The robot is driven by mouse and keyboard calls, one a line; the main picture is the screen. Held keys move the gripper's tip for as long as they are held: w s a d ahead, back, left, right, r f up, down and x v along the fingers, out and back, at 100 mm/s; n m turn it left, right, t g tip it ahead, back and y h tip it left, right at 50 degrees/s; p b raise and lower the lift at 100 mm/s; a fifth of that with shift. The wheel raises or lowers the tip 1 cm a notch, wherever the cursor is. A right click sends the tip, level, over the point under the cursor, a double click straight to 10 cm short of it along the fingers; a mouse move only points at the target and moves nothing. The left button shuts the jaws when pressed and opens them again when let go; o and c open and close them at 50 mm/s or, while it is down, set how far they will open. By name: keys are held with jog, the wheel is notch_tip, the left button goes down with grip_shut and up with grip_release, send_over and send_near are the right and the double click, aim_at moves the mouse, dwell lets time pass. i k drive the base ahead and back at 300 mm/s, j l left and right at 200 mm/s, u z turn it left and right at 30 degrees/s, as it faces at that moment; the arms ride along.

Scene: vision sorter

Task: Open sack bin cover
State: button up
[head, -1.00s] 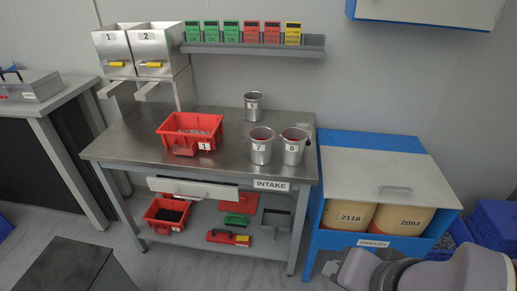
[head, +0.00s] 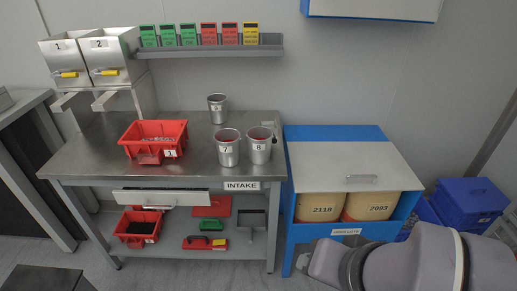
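The sack bin (head: 290,235) is a blue box on the right of the steel bench. Its cover (head: 345,160) is a pale grey panel that slopes down toward the front, with a small metal handle (head: 361,180) near its lower edge. The cover lies over the top of the bin. Below its front edge, two tan sacks, 2118 (head: 321,206) and 2093 (head: 369,206), show in the open front. My arm reaches in at the bottom right, in front of the bin. I see no gripper fingers, and nothing of mine touches the handle.
The steel bench (head: 100,160) labelled INTAKE holds a red bin (head: 150,140) and several metal cups. Its drawer (head: 160,198) sticks out a little. Blue crates (head: 470,200) are stacked on the right of the sack bin. A blue-edged wall cabinet (head: 372,10) hangs above.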

aim_at(316, 167)
jog(key=i+l, duration=0.2)
jog(key=i, duration=0.15)
jog(key=i+l, duration=0.2)
jog(key=i, duration=0.2)
jog(key=i+l, duration=0.2)
jog(key=i, duration=0.15)
jog(key=l+z, duration=0.05)
